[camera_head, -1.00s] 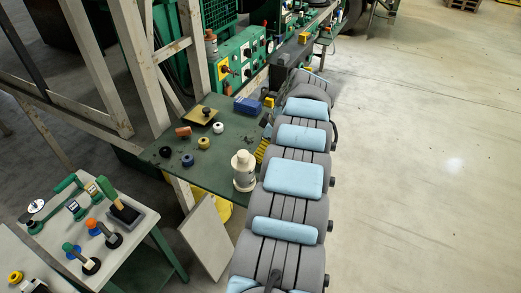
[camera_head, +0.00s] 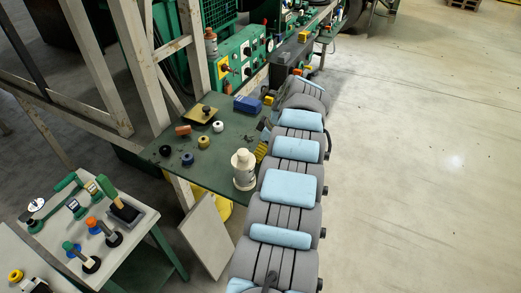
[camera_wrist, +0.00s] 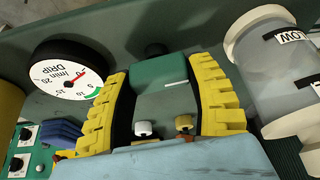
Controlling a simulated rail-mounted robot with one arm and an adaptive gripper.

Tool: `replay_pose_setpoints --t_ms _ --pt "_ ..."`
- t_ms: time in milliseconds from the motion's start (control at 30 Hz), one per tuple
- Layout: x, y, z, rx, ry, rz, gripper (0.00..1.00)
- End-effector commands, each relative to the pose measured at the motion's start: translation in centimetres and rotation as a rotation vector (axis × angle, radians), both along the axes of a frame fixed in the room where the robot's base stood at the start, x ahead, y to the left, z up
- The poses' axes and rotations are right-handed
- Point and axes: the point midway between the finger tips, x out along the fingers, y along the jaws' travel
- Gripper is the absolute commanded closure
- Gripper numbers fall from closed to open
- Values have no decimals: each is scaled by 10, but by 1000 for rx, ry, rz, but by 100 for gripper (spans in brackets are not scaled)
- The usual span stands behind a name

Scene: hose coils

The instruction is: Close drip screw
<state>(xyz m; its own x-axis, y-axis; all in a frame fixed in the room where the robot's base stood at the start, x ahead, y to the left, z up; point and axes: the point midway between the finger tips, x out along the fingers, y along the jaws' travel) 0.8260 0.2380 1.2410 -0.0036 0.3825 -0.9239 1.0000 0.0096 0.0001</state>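In the wrist view, my gripper (camera_wrist: 162,76) has its two yellow ribbed fingers spread wide apart. A green-grey block (camera_wrist: 163,98) shows between them; I cannot tell whether either finger touches it. A small white knob (camera_wrist: 143,129) and a brass-coloured knob (camera_wrist: 184,123) show low between the fingers. I cannot tell which of these is the drip screw. A round white gauge marked DRIP (camera_wrist: 70,78) is left of the fingers.
A clear cylinder with white end rings (camera_wrist: 280,75) stands close right of the fingers. In the head view, a green table (camera_head: 222,172) with small parts lies left of my arm; the right floor is clear.

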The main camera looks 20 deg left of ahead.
Motion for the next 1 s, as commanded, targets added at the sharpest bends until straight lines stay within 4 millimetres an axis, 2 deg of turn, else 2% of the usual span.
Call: replay_pose_setpoints --t_ms 500,1000 --pt "2 2 7 4 0 -62 79" --pt "1 0 1 1 -2 -115 79"
